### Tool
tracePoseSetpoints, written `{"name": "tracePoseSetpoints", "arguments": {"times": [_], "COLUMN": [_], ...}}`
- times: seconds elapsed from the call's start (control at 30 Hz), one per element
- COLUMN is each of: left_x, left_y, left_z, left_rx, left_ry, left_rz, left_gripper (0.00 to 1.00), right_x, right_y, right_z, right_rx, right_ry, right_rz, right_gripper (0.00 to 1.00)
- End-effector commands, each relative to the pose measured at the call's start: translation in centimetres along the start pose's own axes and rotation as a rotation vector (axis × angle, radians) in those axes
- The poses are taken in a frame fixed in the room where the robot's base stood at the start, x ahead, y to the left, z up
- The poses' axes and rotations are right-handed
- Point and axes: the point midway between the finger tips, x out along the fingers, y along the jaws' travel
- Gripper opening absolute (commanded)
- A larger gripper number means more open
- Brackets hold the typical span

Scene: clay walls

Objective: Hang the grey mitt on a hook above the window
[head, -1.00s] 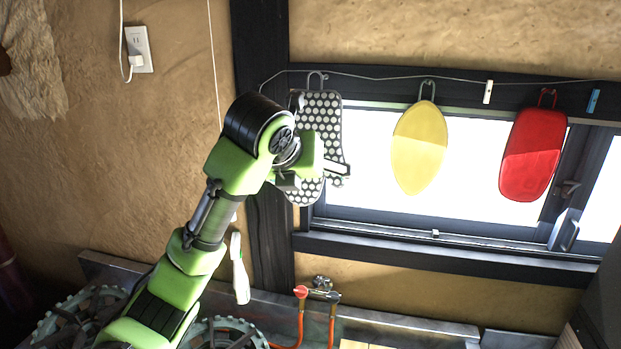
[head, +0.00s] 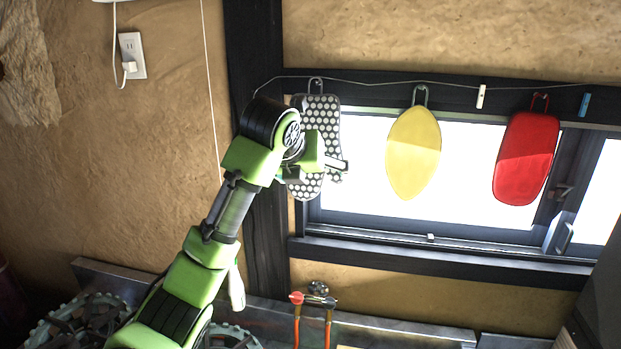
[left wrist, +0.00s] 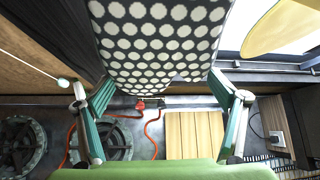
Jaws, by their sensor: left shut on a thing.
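The grey mitt (head: 321,118) with white dots hangs upright at the window's upper left corner, and it also shows close up in the left wrist view (left wrist: 158,45). Its top loop (head: 316,84) is against the dark beam above the window (head: 365,95); whether it is on a hook is too small to tell. My left gripper (head: 326,163) is shut on the mitt's lower part. In the left wrist view its fingers (left wrist: 150,95) stand on either side of the mitt. My right gripper is not in view.
A yellow oval mitt (head: 413,155) and a red mitt (head: 525,160) hang to the right. A thin wire with a white clip (head: 480,96) and a blue clip (head: 584,104) runs along the beam. Below are red-handled taps (head: 297,298), burners (left wrist: 105,140) and a wooden board (left wrist: 193,135).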

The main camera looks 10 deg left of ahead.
Motion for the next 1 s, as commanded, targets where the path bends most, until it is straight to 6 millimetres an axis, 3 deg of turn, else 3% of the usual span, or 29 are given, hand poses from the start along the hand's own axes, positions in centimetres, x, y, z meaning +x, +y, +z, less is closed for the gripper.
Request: {"name": "tracePoseSetpoints", "arguments": {"times": [0.5,1.0], "left_x": [2.2,2.4], "left_y": [0.1,0.1], "left_z": [0.7,0.6], "left_rx": [0.001,0.0], "left_ry": [-0.001,-0.001], "left_rz": [0.001,0.0], "left_gripper": [0.63,0.63], "right_x": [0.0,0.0], "right_y": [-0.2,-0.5], "right_z": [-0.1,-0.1], "right_rx": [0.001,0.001], "right_ry": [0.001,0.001], "right_rz": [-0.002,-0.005], "right_gripper": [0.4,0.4]}}
